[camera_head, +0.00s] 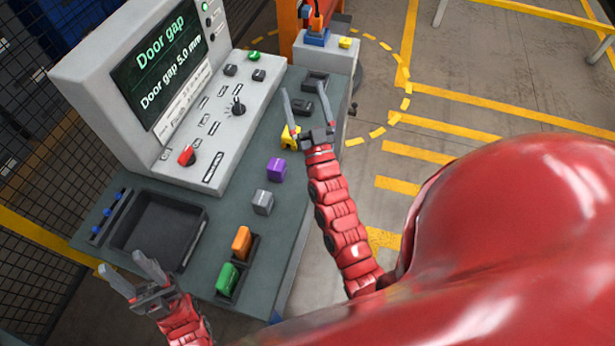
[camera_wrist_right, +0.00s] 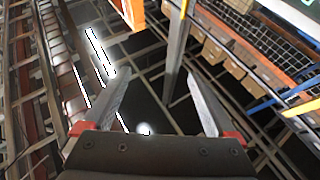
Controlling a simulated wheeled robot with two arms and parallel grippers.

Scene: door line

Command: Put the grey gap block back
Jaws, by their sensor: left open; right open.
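The grey gap block (camera_head: 263,202) stands on the dark green desk top (camera_head: 222,190), between a purple block (camera_head: 276,170) and the holder with an orange block (camera_head: 241,242) and a green block (camera_head: 227,279). My right gripper (camera_head: 305,93) is open above the far right part of the desk, beyond the grey block, and appears empty. In the right wrist view its fingers (camera_wrist_right: 160,100) are spread with nothing between them. My left gripper (camera_head: 122,265) is open and appears empty at the near left, by the black tray, apart from the grey block.
A yellow block (camera_head: 289,138) is partly behind my right gripper. Dark holders (camera_head: 314,82) lie at the desk's far end. An empty-looking black tray (camera_head: 158,222) is at the left. The console screen (camera_head: 160,65) reads "Door gap 5.0 mm". A red knob (camera_head: 187,156) projects below it.

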